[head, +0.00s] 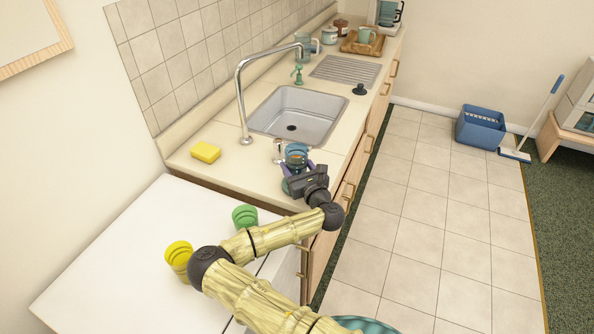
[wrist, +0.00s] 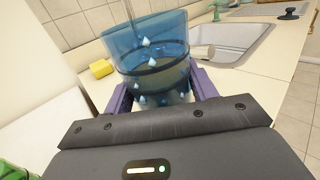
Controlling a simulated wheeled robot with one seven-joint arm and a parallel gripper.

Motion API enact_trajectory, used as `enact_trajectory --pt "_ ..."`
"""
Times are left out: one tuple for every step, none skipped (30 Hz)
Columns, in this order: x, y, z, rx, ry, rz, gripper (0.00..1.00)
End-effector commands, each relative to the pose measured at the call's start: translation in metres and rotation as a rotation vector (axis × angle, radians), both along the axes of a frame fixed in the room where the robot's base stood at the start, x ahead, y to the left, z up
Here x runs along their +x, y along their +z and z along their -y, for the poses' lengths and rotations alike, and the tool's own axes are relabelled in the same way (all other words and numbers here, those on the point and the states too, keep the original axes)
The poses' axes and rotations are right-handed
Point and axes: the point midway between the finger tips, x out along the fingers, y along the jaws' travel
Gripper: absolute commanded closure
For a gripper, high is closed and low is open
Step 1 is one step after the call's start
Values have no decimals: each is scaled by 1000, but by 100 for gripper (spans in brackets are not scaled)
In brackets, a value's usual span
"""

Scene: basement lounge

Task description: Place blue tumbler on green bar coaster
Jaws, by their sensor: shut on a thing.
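The blue tumbler (head: 296,153) is upright between the purple fingers of my gripper (head: 297,168), over the front end of the counter. In the wrist view the see-through blue tumbler (wrist: 150,55), with dark bands and pale drop marks, stands between both fingers of my gripper (wrist: 162,88), which is shut on it. A small dark green patch (head: 285,187) shows beside the gripper in the head view; it may be the green bar coaster, mostly hidden by the gripper. I cannot tell whether the tumbler's base touches anything.
A yellow sponge (head: 206,152) lies left on the counter. The sink (head: 298,113) and its tall tap (head: 240,95) are behind the tumbler. A small shiny cup-like thing (head: 279,150) is close beside it. Green (head: 244,216) and yellow (head: 179,256) cups stand on the white surface (head: 120,255).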

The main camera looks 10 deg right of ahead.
Motion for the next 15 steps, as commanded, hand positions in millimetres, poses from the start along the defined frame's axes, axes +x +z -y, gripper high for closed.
enact_trajectory --pt "0 -7 -1 0 2 0 77" --pt "0 -11 0 0 2 0 77" --pt "0 -15 0 -1 1 -1 77" --pt "0 -17 0 -1 0 0 77" --pt "0 -19 0 -1 0 2 77" --pt "0 -20 0 0 0 3 77" --pt "0 -20 0 0 0 3 77" --pt "0 -19 0 0 0 3 77" --pt "0 -19 0 0 0 3 77" --pt "0 -19 0 0 0 3 77" --pt "0 -19 0 0 0 3 77" --pt "0 -20 0 0 0 3 77" --pt "0 -20 0 0 0 3 77" --pt "0 -21 0 0 0 3 77" --pt "0 -23 0 0 0 3 77"
